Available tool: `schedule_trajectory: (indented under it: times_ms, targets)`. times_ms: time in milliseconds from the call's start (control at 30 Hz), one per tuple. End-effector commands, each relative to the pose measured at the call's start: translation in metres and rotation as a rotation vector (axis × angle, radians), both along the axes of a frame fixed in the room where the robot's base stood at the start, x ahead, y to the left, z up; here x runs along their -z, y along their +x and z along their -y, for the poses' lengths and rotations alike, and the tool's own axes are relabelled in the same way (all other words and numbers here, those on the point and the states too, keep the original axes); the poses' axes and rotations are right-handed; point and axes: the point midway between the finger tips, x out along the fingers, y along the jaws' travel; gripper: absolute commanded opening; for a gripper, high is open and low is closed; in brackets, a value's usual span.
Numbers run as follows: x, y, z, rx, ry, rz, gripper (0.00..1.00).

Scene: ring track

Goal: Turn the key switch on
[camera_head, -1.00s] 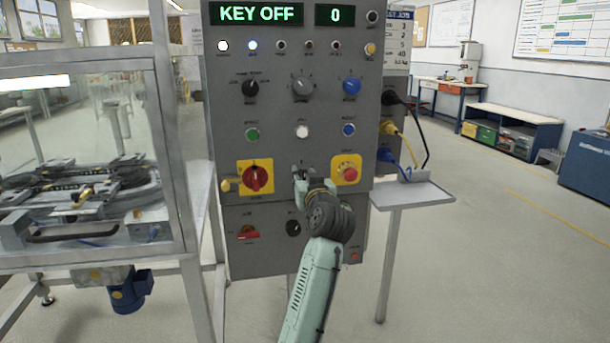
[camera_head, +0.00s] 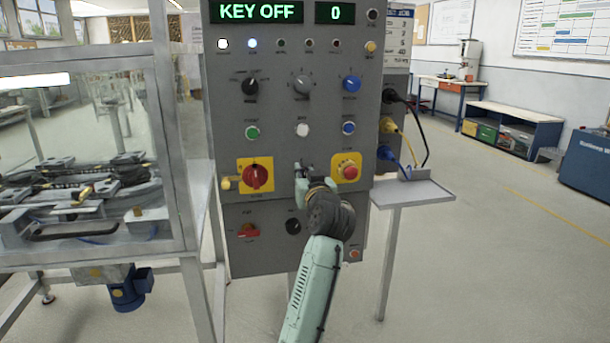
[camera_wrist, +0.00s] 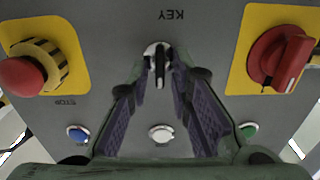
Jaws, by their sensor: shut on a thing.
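The key switch (camera_wrist: 159,65) sits under the upside-down KEY label in the wrist view, a dark key in a round silver collar. My gripper (camera_wrist: 161,72) has its two fingers on either side of the key and is shut on it. The key's bow lies along the picture's up-down direction there. In the head view my gripper (camera_head: 302,174) reaches the panel between the red rotary switch and the emergency stop, and it hides most of the key switch. The display (camera_head: 257,11) reads KEY OFF and the counter (camera_head: 335,13) reads 0.
The red rotary switch (camera_head: 256,178) and the red emergency stop (camera_head: 347,170) flank my gripper on yellow plates. Several knobs and buttons sit above. A glass-walled machine (camera_head: 85,165) stands left, and a small shelf (camera_head: 415,193) juts out right.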

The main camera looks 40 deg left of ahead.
Motion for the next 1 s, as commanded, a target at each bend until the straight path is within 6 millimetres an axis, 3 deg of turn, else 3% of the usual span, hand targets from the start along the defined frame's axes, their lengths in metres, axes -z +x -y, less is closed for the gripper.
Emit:
schedule_trajectory:
  times_ms: [1000]
  targets:
    - [0.0029, 0.0048, 0.0035, 0.001, 0.524, -0.618, 0.00]
